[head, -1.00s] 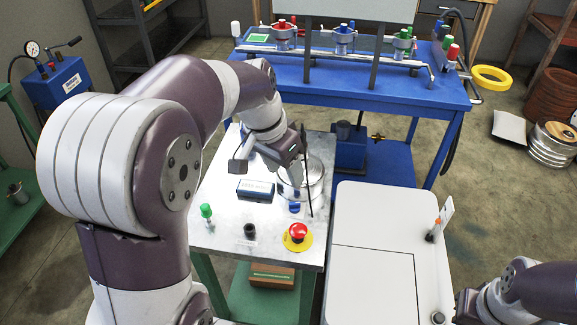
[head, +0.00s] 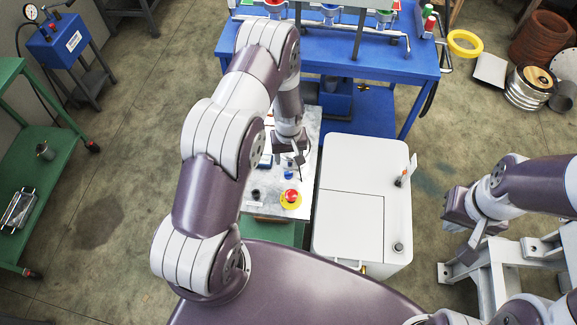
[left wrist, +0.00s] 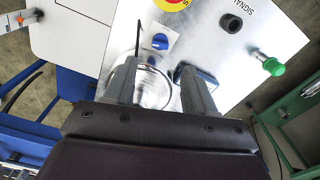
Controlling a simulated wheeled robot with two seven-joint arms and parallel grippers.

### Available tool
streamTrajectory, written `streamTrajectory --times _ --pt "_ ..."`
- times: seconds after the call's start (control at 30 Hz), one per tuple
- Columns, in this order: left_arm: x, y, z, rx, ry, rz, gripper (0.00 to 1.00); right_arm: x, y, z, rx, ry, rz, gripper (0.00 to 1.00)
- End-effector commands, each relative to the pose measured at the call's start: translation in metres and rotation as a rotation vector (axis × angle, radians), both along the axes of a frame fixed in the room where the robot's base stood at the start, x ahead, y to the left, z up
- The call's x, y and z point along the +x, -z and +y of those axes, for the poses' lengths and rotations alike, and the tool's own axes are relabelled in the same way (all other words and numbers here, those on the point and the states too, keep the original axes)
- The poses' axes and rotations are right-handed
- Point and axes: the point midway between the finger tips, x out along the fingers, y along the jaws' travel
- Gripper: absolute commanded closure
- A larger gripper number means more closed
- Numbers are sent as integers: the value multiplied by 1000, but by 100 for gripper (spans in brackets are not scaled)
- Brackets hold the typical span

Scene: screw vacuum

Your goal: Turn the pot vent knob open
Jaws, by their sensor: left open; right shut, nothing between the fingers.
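A blue knob (head: 289,175) sits on the metal-topped bench (head: 307,195). In the left wrist view the blue knob (left wrist: 160,42) with a pale pointer line lies just beyond the fingertips. The round metal pot (left wrist: 150,92) shows between the fingers there; in the head view my gripper mostly hides it. My left gripper (head: 289,158) is open and points down over the bench by the pot. Its two fingers (left wrist: 158,68) are spread with nothing held, apart from the knob. My right gripper (head: 474,236) is shut and empty, off to the right.
A red emergency button (head: 291,196) on yellow and a black signal knob (head: 256,194) are on the bench front. A blue box (left wrist: 203,76) is beside one finger. A white cabinet (head: 345,225) stands right of the bench. A blue table (head: 390,60) is behind.

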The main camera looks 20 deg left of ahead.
Motion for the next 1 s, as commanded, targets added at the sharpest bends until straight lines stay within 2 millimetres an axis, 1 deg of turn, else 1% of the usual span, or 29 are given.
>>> streamTrajectory --times 0.03,0.1,0.2,0.3,0.4,0.57,0.8,0.83,0.87,0.9,0.97,1.0 --pt "-2 9 0 -1 0 5 45 0 -9 0 0 0 0 100" --pt "-2 27 0 -1 1 5 45 0 -14 0 0 0 0 100" --pt "-1 48 0 -1 1 3 45 0 -19 0 0 0 0 100" --pt "-1 65 0 -1 1 3 45 0 -22 0 0 0 0 100" --pt "-1 77 0 -1 2 2 45 0 -24 0 0 0 0 100" --pt "-1 86 0 -1 2 1 45 0 -25 0 0 0 0 100" --pt "0 87 0 -1 2 1 45 0 -25 0 0 0 0 100" --pt "0 87 0 -1 2 1 51 0 -25 0 0 0 0 100" --pt "0 87 0 -1 2 1 61 0 -25 0 0 0 0 100" --pt "0 87 0 -1 2 1 74 0 -25 0 0 0 0 100" --pt "0 87 0 -1 2 1 94 0 -25 0 0 0 0 100" --pt "0 87 0 -1 2 1 100 0 -25 0 0 0 0 100"
